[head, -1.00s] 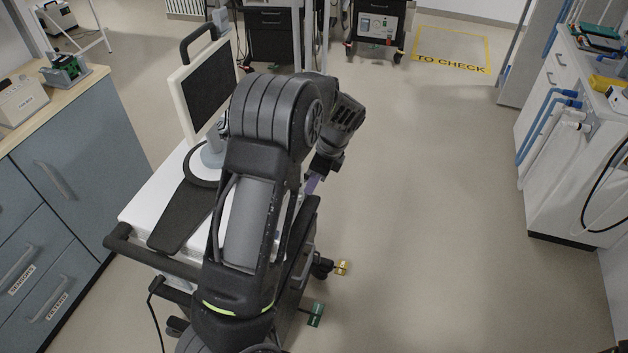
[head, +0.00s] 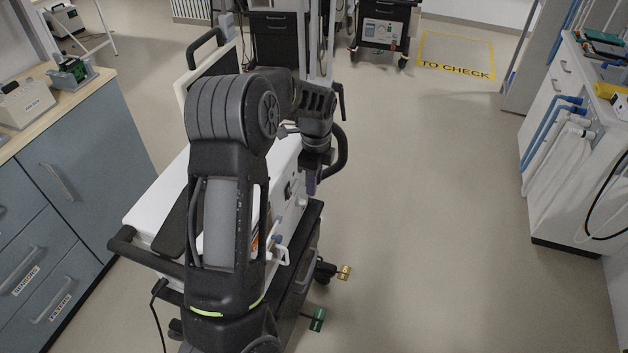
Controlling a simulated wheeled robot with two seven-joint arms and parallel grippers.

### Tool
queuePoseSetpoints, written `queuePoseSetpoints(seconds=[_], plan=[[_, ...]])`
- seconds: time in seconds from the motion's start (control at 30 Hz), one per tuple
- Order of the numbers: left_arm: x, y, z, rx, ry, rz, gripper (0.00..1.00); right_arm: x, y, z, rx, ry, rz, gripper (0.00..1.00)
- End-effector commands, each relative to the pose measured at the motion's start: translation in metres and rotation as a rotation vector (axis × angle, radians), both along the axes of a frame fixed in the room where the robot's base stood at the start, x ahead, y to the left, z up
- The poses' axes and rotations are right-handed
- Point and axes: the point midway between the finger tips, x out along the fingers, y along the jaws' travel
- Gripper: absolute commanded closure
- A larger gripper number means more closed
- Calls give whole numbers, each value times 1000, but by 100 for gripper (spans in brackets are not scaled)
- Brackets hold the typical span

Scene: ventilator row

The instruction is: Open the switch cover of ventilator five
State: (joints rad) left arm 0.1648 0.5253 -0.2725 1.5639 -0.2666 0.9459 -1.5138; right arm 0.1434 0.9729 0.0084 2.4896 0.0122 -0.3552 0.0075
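A white ventilator (head: 160,205) on a dark cart stands in front of me, with a black handle bar at its near end. Its screen (head: 185,88) is mostly hidden behind my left arm. The ventilator's right side panel (head: 290,170) shows a small dark fitting and round ports. I cannot make out a switch cover or a number on it. My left gripper (head: 312,182) points down beside this side panel, near its far end. Its purple-tinted fingers are too small to tell open from shut, and I see nothing held. My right gripper is out of view.
Blue drawers (head: 60,200) stand close on the left. A white cabinet (head: 560,180) with hoses is at the right. Another cart (head: 382,30) stands at the back, beside the yellow floor marking (head: 456,55).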

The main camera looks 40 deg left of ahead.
Motion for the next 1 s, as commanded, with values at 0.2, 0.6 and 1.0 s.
queuePoseSetpoints(seconds=[0.2,0.6,1.0], plan=[[0,0,0,1,0,0,54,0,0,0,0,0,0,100],[1,0,7,2,-2,0,53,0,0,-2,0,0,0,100],[2,-2,66,1,-3,1,53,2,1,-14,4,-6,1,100]])
